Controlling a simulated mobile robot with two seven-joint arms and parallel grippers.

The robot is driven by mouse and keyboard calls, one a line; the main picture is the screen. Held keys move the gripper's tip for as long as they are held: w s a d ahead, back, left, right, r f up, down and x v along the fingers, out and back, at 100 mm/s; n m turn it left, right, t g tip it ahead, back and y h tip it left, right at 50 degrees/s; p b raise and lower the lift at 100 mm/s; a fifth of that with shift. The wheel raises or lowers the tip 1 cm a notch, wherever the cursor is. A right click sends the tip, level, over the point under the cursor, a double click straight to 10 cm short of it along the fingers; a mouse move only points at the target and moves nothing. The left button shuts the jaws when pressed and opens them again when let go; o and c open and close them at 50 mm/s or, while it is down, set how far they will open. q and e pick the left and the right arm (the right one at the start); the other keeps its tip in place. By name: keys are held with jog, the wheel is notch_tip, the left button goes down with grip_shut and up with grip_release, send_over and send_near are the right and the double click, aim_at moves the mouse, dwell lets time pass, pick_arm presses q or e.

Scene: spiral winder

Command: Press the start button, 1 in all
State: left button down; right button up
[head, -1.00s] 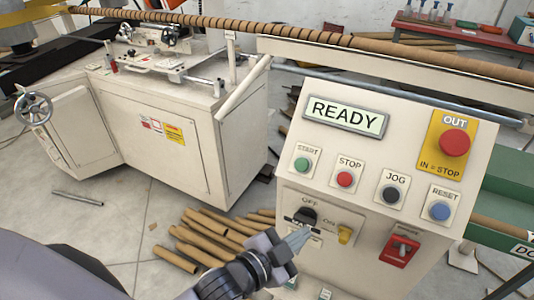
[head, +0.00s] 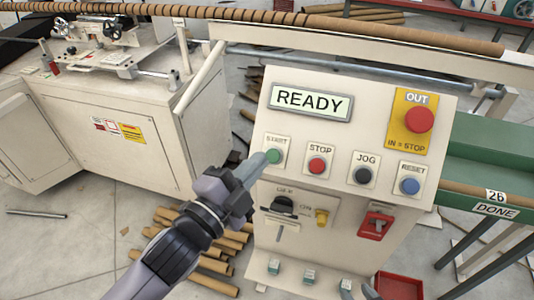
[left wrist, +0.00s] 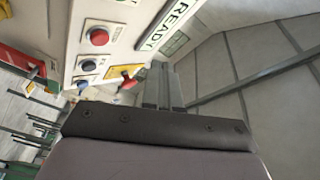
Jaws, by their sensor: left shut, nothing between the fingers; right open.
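The green start button (head: 274,156) sits at the upper left of the button row on the cream control panel (head: 350,135), under the READY display (head: 311,101). My left gripper (head: 260,162) is shut and empty, its fingertips at the left edge of the start button in the head view. They overlap the button's plate there; I cannot tell whether they touch it. In the left wrist view the shut fingers (left wrist: 163,85) show below the READY display (left wrist: 172,25), and the green button is not visible.
A red stop button (head: 317,165), black jog button (head: 363,175) and blue reset button (head: 410,186) lie to the right. A large red OUT/stop knob (head: 419,119) is above them. A black rotary switch (head: 284,205) is just below the start button. Cardboard tubes (head: 205,262) lie on the floor.

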aim_at(273, 156)
pick_arm(q)
jog(key=w+d+f+b, duration=0.2)
jog(key=w+f+b, duration=0.3)
jog(key=w, duration=0.1)
jog(key=shift+w+f+b, duration=0.2)
jog(key=shift+f+b, duration=0.15)
jog(key=shift+b, duration=0.05)
jog(key=shift+w+f, duration=0.1)
dwell(2.1)
jog(key=shift+w+d+f, duration=0.15)
jog(key=shift+w, duration=0.05)
jog(key=shift+w+d+f+b, duration=0.1)
jog(key=shift+w+f+b, duration=0.2)
dwell(0.8)
jog(key=shift+s+a+r+p, duration=0.25)
jog(key=shift+s+r+p, duration=0.35)
jog(key=shift+p, duration=0.25)
